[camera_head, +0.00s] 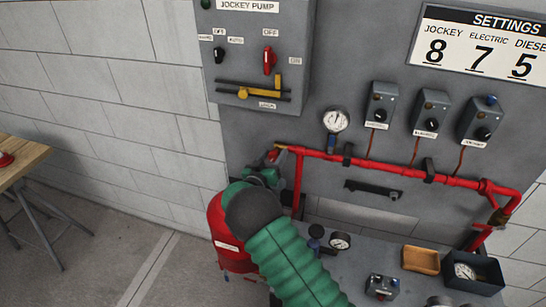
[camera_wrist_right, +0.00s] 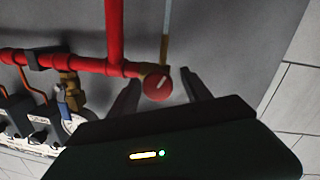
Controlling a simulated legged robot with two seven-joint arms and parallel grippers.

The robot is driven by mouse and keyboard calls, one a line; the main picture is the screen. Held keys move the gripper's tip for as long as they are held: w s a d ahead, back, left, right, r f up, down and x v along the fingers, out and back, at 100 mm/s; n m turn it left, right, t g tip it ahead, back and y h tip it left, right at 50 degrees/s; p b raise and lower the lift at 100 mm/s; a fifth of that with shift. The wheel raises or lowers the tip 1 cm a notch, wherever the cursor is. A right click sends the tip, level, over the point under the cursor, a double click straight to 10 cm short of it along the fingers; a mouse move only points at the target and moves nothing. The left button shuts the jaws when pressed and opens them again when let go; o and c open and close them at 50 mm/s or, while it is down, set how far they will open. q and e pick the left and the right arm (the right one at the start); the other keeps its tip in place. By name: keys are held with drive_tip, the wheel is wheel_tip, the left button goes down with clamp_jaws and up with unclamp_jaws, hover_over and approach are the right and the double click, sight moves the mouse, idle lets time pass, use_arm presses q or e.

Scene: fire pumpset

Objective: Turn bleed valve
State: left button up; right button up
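The bleed valve's red round knob (camera_wrist_right: 157,84) sits at the brass end of the red pipe in the right wrist view. In the head view the pipe's brass left end (camera_head: 281,147) shows, with the knob (camera_head: 272,156) partly hidden by my gripper. My right gripper (camera_wrist_right: 161,79) is open, its two dark fingers on either side of the knob with a gap visible on each side. In the head view the right gripper (camera_head: 263,172) is mostly hidden behind my green and black arm. My left gripper is not in view.
The red pipe (camera_head: 390,174) runs along the grey panel, below a gauge (camera_head: 336,120) and several switch boxes (camera_head: 380,104). A red tank (camera_head: 222,238) stands under my arm. Loose gauges, a wooden tray (camera_head: 421,260) and a dark box (camera_head: 474,272) lie on the grey bench.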

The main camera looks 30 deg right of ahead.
drive_tip(key=shift+f, duration=0.1)
drive_tip(key=shift+s, duration=0.1)
drive_tip(key=shift+s+a, duration=0.15)
drive_tip(key=shift+a, duration=0.15)
drive_tip(key=b+v, duration=0.3)
drive_tip(key=v, duration=1.3)
